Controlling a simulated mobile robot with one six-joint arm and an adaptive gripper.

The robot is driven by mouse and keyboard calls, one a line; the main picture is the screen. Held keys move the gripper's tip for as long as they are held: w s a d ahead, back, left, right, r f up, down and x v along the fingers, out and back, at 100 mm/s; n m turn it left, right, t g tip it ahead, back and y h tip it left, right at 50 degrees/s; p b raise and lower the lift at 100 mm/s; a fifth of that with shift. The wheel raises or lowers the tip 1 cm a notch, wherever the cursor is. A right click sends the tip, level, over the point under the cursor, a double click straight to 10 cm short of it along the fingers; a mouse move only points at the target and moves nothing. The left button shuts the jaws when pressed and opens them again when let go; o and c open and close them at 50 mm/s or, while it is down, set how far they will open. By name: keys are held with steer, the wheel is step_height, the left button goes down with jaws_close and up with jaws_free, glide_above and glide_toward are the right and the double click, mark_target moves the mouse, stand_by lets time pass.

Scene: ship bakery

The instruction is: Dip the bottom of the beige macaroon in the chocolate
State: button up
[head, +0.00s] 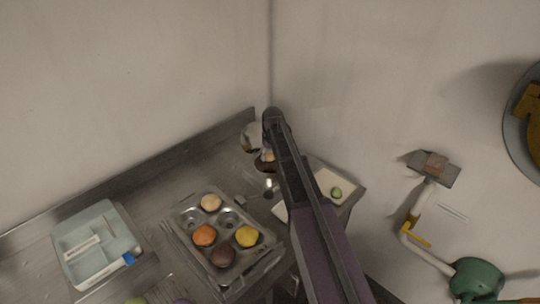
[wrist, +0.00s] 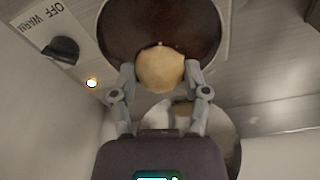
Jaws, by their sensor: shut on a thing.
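My gripper (wrist: 160,76) is shut on a beige macaroon (wrist: 157,68), one finger on each side. Dark brown chocolate (wrist: 125,30) in a round pot lies behind and beneath the macaroon in the wrist view. The macaroon overlaps the near edge of the chocolate; I cannot tell whether its bottom touches. In the head view my arm reaches to the back corner of the counter and partly hides the pot, its chocolate (head: 263,164) and the held macaroon.
A metal tray (head: 268,254) holds several macaroons, including a pale one (head: 211,202). A light blue box (head: 66,238) stands left. A green macaroon (head: 336,192) lies on a white surface right of my arm. A black dial (wrist: 62,50) sits beside the pot. Walls close the corner.

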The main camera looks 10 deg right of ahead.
steer(key=shift+r+p, duration=2.7)
steer(key=shift+r, duration=0.15)
